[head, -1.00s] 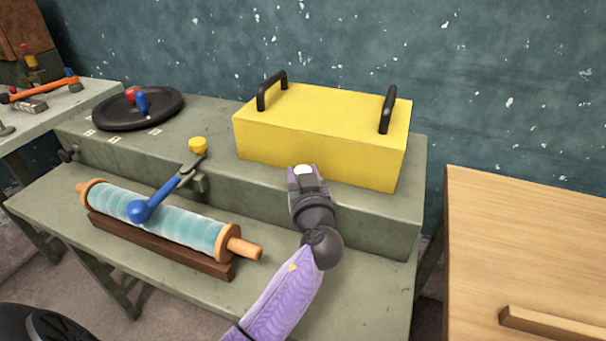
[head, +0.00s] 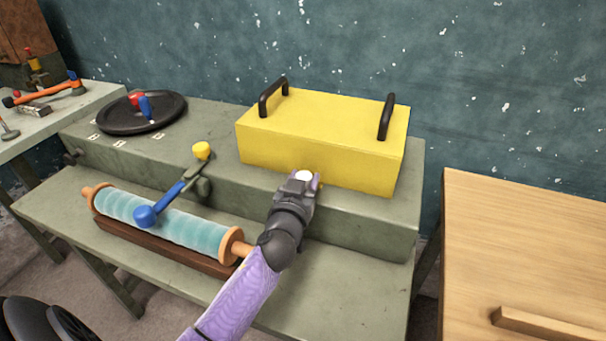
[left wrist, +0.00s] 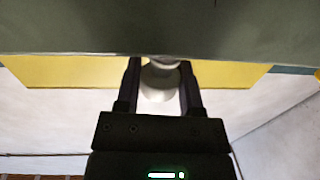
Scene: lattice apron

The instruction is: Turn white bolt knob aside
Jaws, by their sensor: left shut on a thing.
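The white bolt knob (head: 304,175) is at the front of the yellow box (head: 325,125), near the lower front edge. My left gripper (head: 302,182) is shut on the knob, with its arm coming up from the lower left. In the left wrist view, the pale round knob (left wrist: 158,97) sits between the two dark fingers of my left gripper (left wrist: 160,85). The bolt behind the knob is mostly hidden. My right gripper is not in view.
A blue-handled lever with a blue ball (head: 146,216) and a yellow knob (head: 202,150) stands left of my arm. A teal roller (head: 165,222) lies below it. A black disc (head: 128,117) is at the back left. A wooden table (head: 525,240) stands at right.

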